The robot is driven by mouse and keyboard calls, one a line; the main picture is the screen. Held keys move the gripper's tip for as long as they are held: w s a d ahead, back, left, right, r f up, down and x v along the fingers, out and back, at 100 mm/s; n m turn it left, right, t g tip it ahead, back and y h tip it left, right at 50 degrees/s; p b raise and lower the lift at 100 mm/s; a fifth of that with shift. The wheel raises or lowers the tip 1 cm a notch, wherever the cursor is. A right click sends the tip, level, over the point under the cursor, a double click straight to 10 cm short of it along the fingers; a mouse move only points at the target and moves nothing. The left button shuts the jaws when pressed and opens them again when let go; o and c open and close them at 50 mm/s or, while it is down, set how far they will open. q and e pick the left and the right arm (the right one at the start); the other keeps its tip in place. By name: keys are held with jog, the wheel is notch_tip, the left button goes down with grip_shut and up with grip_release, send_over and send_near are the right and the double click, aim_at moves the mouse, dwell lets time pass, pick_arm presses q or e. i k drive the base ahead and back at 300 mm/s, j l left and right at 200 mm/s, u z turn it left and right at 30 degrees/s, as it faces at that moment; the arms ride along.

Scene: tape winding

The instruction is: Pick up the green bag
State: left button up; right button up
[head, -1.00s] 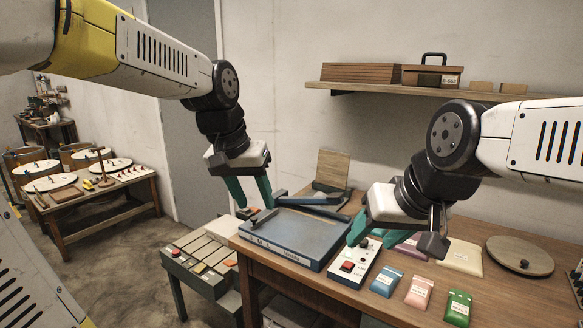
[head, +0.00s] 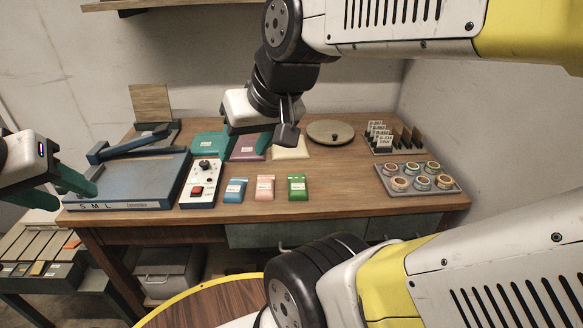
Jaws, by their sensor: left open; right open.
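The small green bag (head: 297,187) with a white label stands near the front of the wooden table, at the right end of a row with a pink bag (head: 265,188) and a blue bag (head: 235,189). My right gripper (head: 256,147) is open and empty, above and behind this row, over the larger bags at the back. It is to the left of the green bag and apart from it. My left gripper (head: 75,197) is open at the left edge, by the blue board (head: 135,182), far from the green bag.
Larger teal (head: 208,146), purple (head: 249,150) and cream (head: 291,149) bags lie behind. A switch box (head: 199,184) stands left of the row. Table right of the green bag is clear.

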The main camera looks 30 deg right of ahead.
aim_at(297, 185)
jog(key=z, duration=1.15)
jog(key=j+u, duration=0.35)
jog(key=i+l, duration=0.05)
